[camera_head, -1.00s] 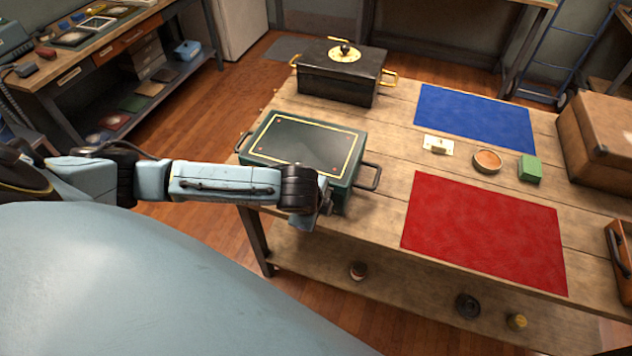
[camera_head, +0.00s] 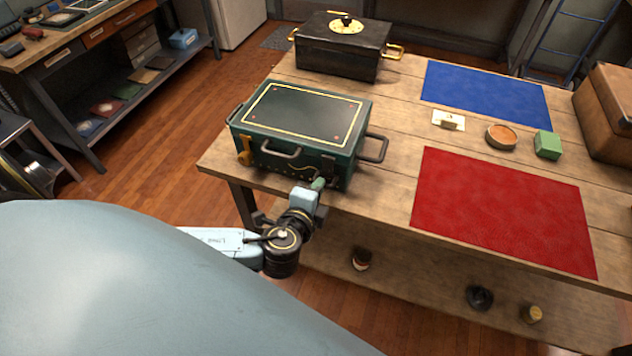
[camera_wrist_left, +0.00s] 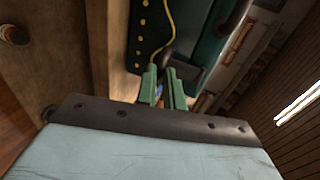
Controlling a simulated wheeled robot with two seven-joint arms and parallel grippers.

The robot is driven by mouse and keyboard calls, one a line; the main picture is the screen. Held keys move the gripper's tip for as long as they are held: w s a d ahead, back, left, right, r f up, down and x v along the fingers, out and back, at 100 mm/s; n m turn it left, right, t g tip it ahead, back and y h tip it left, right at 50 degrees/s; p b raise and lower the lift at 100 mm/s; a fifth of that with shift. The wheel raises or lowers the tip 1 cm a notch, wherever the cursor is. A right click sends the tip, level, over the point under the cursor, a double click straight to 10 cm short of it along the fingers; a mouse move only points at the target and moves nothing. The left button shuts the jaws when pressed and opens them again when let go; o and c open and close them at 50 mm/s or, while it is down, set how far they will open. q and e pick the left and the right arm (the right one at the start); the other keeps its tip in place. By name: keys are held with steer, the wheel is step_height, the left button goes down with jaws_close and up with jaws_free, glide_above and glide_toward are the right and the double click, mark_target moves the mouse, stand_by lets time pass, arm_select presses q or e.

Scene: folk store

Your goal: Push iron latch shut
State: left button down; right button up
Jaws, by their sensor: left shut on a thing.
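The dark green box (camera_head: 262,141) stands on the wooden table with its lid down. On its front are a brass latch (camera_head: 245,156) at the left, a handle in the middle and the dark iron latch (camera_head: 326,170) at the right. My left gripper (camera_head: 318,184) reaches up to the front right of the box, at the iron latch. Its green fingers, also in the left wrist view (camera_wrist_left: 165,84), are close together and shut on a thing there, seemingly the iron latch. The fingers partly hide it. My right gripper is not in view.
A black box with brass handles (camera_head: 340,62) stands behind. A blue mat (camera_head: 485,92), a red mat (camera_head: 500,210), a round tin (camera_head: 501,137) and a green block (camera_head: 547,145) lie to the right. A brown case (camera_head: 608,115) stands at the right edge.

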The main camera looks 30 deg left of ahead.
arm_select(q)
steer(key=shift+w+f+t+b, duration=0.1)
steer(key=shift+f+t+b, duration=0.35)
steer(key=shift+b, duration=0.3)
steer(key=shift+r, duration=0.1)
steer(key=c, duration=1.5)
jaws_free()
steer(key=shift+w+y, duration=0.1)
steer(key=shift+y, duration=0.2)
steer(key=v, duration=1.3)
steer(key=shift+s, duration=0.25)
steer(key=shift+a, duration=0.1)
